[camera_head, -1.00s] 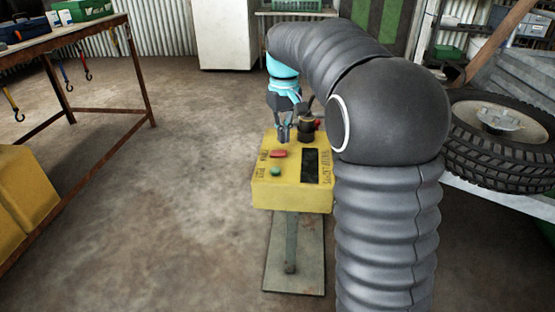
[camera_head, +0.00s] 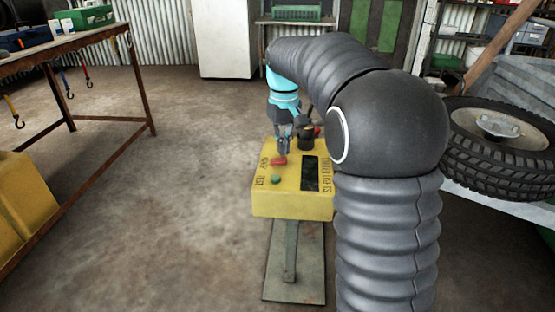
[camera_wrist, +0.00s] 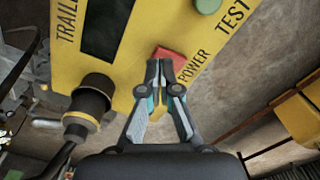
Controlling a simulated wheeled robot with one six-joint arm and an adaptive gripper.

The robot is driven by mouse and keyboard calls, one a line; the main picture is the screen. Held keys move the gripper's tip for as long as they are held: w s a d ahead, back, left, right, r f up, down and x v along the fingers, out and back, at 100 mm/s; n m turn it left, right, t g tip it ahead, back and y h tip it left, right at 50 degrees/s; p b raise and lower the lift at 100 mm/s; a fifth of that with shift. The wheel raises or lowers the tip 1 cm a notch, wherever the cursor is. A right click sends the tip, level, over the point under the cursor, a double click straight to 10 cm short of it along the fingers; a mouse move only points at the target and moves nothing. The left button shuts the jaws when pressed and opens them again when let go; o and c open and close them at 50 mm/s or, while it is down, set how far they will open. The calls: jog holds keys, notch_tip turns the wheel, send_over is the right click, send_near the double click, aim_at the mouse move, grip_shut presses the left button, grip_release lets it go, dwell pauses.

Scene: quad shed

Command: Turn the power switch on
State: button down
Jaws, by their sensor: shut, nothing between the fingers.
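The yellow control box (camera_head: 290,206) stands on a post in front of me. A red rocker switch (camera_head: 280,161) sits on its top, and in the wrist view the red switch (camera_wrist: 168,57) has the word POWER beside it. My gripper (camera_head: 284,152) is shut and empty, pointing down at the box. In the wrist view my gripper's fingertips (camera_wrist: 158,64) are at the near edge of the red switch and overlap it in the picture. I cannot tell whether they touch it. The switch's tilt is not clear.
A green TEST button (camera_head: 275,180) and a dark panel (camera_head: 311,173) share the box top. A black plug connector (camera_wrist: 92,98) juts out beside my gripper. A tyre (camera_head: 500,145) lies at right, and a workbench (camera_head: 60,45) stands at left. The floor between is clear.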

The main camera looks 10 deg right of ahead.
aim_at(283, 159)
jog(key=shift+f+b, duration=0.65)
jog(key=shift+f, duration=0.65)
dwell(1.3)
jog(key=shift+r, duration=0.15)
notch_tip(283, 159, up, 7)
jog(key=p, duration=0.7)
dwell(0.3)
